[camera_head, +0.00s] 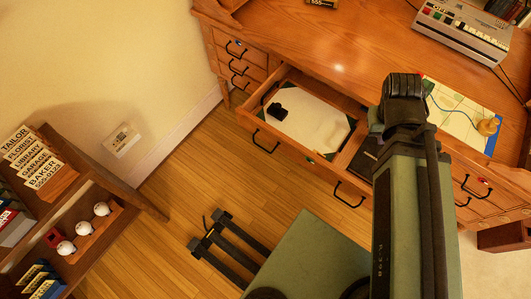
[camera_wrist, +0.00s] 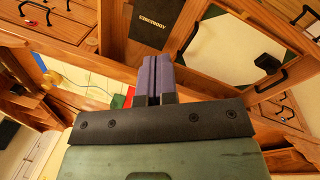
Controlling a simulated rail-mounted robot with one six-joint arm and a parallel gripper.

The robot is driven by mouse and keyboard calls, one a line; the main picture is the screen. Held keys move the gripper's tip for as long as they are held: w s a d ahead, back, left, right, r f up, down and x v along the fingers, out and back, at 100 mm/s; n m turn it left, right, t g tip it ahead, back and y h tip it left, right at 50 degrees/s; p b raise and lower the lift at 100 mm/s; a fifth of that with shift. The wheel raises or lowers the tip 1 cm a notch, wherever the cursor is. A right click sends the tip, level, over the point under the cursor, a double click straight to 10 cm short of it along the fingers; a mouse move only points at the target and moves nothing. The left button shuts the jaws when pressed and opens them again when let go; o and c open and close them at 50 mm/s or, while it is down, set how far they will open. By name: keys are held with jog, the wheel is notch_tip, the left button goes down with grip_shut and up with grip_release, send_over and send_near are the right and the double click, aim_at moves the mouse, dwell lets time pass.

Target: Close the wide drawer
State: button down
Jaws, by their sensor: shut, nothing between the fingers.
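The wide drawer (camera_head: 290,152) is pulled out from under the desk, with two black handles on its front. In it lie a white sheet (camera_head: 305,122) on a dark pad, a small black object (camera_head: 277,110), and, past a divider, a dark book (camera_head: 362,160) that reads ADDRESSES in the wrist view (camera_wrist: 158,22). My gripper (camera_wrist: 158,68) is shut and empty, its purple-grey fingers together. In the wrist view the fingers appear over the drawer's book side; whether they touch it I cannot tell. In the head view my arm hides part of the drawer's right end.
The desk top (camera_head: 330,45) holds a grey device (camera_head: 465,30) and a map sheet with a brass object (camera_head: 488,126). Small drawers (camera_head: 235,55) at left of the desk look shut. A shelf (camera_head: 100,180) stands at lower left.

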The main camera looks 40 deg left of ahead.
jog(key=s+a+f+n+t+b, duration=0.1)
jog(key=s+a+f+n+b, duration=0.1)
jog(key=a+f+b, duration=0.2)
jog(key=s+a+f+n+t+h+b, duration=0.1)
jog(key=s+a+f+n+b, duration=0.1)
jog(key=a+f+b, duration=0.3)
jog(key=s+a+f+n+t+b, duration=0.1)
jog(key=a+f+n+b, duration=0.3)
jog(key=f+b, duration=0.5)
jog(key=shift+s+a+f+t+h, duration=0.15)
jog(key=shift+s+f+t, duration=0.05)
jog(key=shift+s, duration=0.25)
jog(key=shift+s+a+f+t+h, duration=0.1)
jog(key=shift+s+f+t+h, duration=0.1)
jog(key=shift+s, duration=0.25)
jog(key=n+t+y+b, duration=0.4)
jog(key=n+t+b, duration=0.9)
jog(key=n+b, duration=0.8)
send_near(276, 137)
jog(key=shift+n+h, duration=0.25)
jog(key=shift+n, duration=0.15)
jog(key=w, duration=0.3)
jog(key=w+p, duration=0.1)
jog(key=w, duration=0.3)
jog(key=shift+w+a+f, duration=0.1)
jog(key=shift+w+f, duration=0.1)
jog(key=shift+w, duration=0.1)
jog(key=shift+w, duration=0.15)
